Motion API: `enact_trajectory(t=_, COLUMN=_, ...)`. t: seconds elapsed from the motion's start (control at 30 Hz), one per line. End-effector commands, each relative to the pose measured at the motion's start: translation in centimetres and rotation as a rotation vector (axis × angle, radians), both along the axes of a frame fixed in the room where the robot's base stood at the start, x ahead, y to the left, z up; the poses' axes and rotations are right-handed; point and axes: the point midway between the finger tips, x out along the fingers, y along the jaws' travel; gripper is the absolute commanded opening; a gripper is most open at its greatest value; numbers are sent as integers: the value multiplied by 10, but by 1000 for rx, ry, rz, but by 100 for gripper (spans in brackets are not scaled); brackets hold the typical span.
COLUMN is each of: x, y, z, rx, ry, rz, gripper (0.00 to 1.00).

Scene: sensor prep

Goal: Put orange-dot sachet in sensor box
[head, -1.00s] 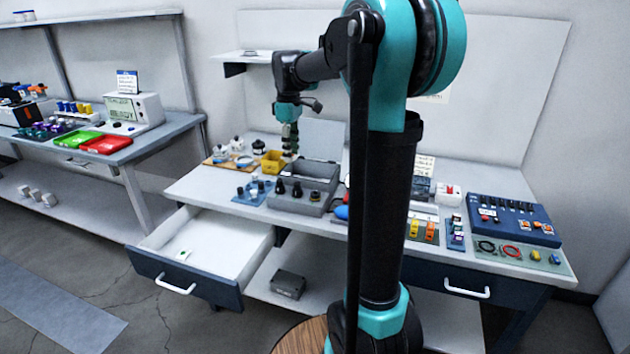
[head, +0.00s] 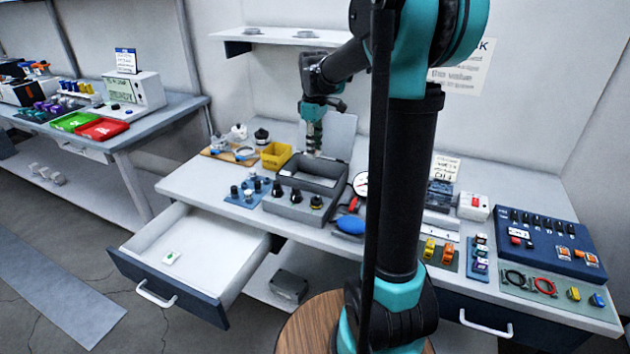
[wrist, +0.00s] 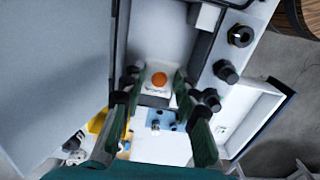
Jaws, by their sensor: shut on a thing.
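The orange-dot sachet (wrist: 158,79) is a small white packet with a round orange mark, held between the fingers of my gripper (wrist: 156,98) in the wrist view. In the head view my gripper (head: 313,148) points down over the rear compartment of the grey sensor box (head: 285,205), whose lid (head: 340,135) stands open at the back. The box's front panel carries several black knobs; its walls show around the fingers in the wrist view. The sachet cannot be made out in the head view, and its exact height above the box floor is unclear.
A yellow bin (head: 275,155) stands left of the box. A blue mat (head: 240,197) with small knobs lies in front of the bin. A dial gauge (head: 361,184) and a blue bulb (head: 350,224) are at its right. The open drawer (head: 205,245) below holds a small white packet.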

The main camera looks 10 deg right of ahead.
Motion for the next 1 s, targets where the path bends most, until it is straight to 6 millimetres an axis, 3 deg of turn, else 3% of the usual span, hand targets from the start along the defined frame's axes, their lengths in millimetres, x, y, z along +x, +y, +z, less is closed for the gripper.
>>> enact_trajectory(t=0.2, x=0, y=0, z=-54, rx=0, ry=0, rz=0, gripper=16)
enact_trajectory(t=0.33, x=0, y=0, z=-76, rx=0, ry=0, rz=0, gripper=16)
enact_trajectory(t=0.8, x=0, y=0, z=-124, rx=0, ry=0, rz=0, gripper=16)
enact_trajectory(t=1.0, x=0, y=0, z=-127, rx=0, ry=0, rz=0, gripper=16)
